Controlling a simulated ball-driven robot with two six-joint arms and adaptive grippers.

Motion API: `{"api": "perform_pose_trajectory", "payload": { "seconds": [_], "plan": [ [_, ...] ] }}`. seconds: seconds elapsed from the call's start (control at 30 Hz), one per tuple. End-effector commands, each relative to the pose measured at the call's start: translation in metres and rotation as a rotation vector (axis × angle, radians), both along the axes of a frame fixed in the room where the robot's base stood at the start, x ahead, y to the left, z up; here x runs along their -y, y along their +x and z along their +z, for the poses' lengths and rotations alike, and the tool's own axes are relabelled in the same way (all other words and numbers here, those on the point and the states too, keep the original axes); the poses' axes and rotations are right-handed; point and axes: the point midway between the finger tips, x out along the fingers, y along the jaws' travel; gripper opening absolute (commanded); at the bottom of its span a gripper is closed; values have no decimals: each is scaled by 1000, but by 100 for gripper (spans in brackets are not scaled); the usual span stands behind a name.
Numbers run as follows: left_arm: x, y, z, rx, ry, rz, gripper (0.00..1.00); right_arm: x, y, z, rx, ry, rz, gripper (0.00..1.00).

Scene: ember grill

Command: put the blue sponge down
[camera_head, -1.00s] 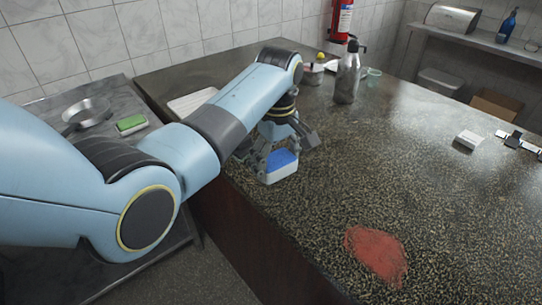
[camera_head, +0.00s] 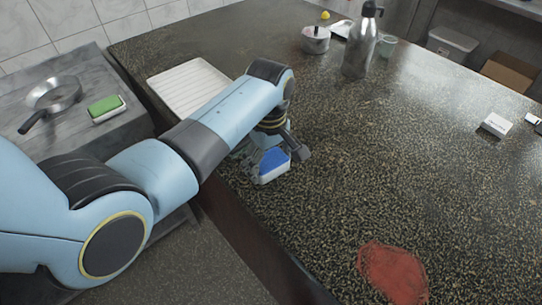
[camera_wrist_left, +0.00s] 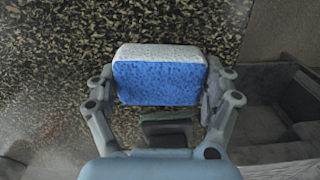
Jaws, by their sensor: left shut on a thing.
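The blue sponge (camera_head: 273,163) has a blue face and a white layer. My left gripper (camera_head: 275,158) is shut on it, low over the speckled counter (camera_head: 400,165) near its front left edge. In the left wrist view the sponge (camera_wrist_left: 160,80) sits between the two fingers of the left gripper (camera_wrist_left: 160,90), the counter behind it. I cannot tell whether the sponge touches the counter. My right gripper is not in view.
A white ribbed tray (camera_head: 190,88) lies left of my arm. A steel bottle (camera_head: 360,45), a pot (camera_head: 315,40) and a cup (camera_head: 387,46) stand at the back. A red patch (camera_head: 392,272) lies front right. A green sponge (camera_head: 105,107) and pan (camera_head: 54,95) sit on the side surface. The middle is clear.

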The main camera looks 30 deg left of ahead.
Motion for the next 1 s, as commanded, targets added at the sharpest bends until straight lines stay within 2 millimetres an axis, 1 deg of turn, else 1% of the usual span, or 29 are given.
{"api": "perform_pose_trajectory", "payload": {
  "seconds": [0.03,0.1,0.17,0.23,0.27,0.3,0.4,0.63,0.7,0.77,0.87,1.0],
  "plan": [
    [1,-1,-1,-2,-1,0,31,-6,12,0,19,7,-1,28],
    [1,-1,-2,-3,-1,0,31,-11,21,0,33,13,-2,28],
    [1,-1,-5,-3,-1,0,31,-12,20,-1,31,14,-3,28],
    [0,-1,-7,-3,-1,0,31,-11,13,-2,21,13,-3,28],
    [0,-1,-7,-2,-1,0,84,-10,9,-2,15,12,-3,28],
    [0,-1,-6,-1,0,0,89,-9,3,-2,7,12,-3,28],
    [0,-1,-6,-2,-1,0,100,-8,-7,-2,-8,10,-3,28],
    [0,-1,-6,-3,-1,0,100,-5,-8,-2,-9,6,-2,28],
    [0,-1,-3,-2,-1,0,100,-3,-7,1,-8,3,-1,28],
    [1,0,0,0,-1,0,100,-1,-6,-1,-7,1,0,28],
    [0,1,14,2,-1,0,100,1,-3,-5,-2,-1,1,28],
    [8,-2,42,3,-4,0,100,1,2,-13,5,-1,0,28]
  ]
}}
